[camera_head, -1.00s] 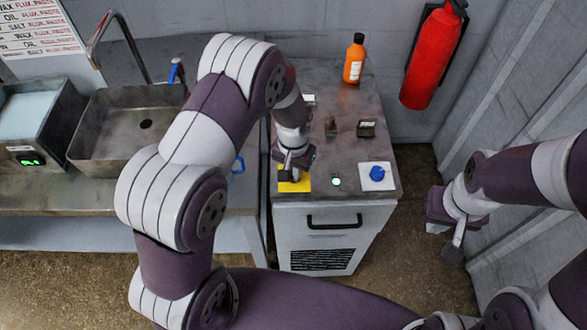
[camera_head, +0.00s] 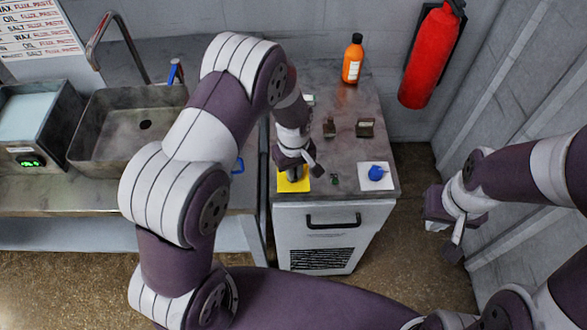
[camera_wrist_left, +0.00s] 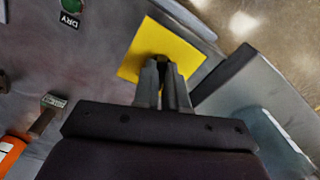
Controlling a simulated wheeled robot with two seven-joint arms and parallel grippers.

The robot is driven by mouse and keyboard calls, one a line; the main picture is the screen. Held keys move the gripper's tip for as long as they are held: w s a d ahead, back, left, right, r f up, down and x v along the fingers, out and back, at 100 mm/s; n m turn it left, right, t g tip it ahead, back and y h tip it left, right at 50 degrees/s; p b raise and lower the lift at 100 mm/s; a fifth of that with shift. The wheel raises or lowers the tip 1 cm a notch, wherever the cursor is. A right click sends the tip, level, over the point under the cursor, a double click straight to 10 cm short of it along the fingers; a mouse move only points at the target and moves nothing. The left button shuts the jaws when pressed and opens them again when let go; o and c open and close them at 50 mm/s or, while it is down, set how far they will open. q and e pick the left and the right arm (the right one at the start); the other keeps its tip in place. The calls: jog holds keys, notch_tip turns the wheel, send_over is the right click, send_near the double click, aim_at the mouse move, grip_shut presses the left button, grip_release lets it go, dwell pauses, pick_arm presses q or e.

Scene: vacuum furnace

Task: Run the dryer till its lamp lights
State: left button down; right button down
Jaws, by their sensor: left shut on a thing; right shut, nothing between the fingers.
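The dryer is a pale cabinet (camera_head: 290,228) with a grey top, standing in the middle of the head view. A yellow plate (camera_head: 303,185) lies on its front left corner; it also shows in the left wrist view (camera_wrist_left: 140,62). My left gripper (camera_head: 292,175) points down over this plate, shut on a small dark knob (camera_wrist_left: 162,60) mostly hidden between the fingers. The lamp (camera_head: 335,179) right of the plate is dark green and unlit; the left wrist view shows it by a DRY label (camera_wrist_left: 70,20). My right gripper (camera_head: 437,226) is shut and empty, right of the cabinet.
A blue knob (camera_head: 376,172) sits on a white plate at the cabinet's front right. Small dark parts (camera_head: 365,127) and an orange bottle (camera_head: 352,60) stand behind. A red extinguisher (camera_head: 431,55) hangs on the wall. A sink (camera_head: 100,150) is at left.

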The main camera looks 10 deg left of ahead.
pick_arm(q)
jog(key=shift+w+r+n, duration=0.1)
jog(key=shift+n, duration=0.8)
jog(key=c, duration=1.2)
grip_release()
notch_tip(320, 180, up, 13)
jog(key=shift+f+b, duration=0.15)
jog(key=shift+b, duration=0.75)
